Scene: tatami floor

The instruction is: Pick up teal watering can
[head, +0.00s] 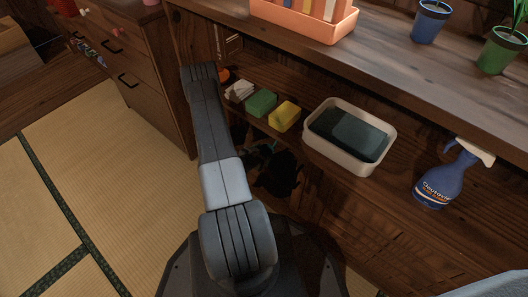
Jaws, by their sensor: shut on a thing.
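My arm reaches up from the bottom and bends down beside the shelf unit. My gripper (279,177) shows as a dark shape in the shadow below the shelf, and its fingers are hard to make out. A dark teal shape (259,151), which looks like part of the teal watering can, is right against it at its upper left. My gripper is shut on it. Most of the can is hidden by shadow and by my arm, so its tilt and whether it touches the floor cannot be told.
An orange planter (305,18) stands on top. A drawer cabinet (130,70) is at left. Tatami (90,165) is clear.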

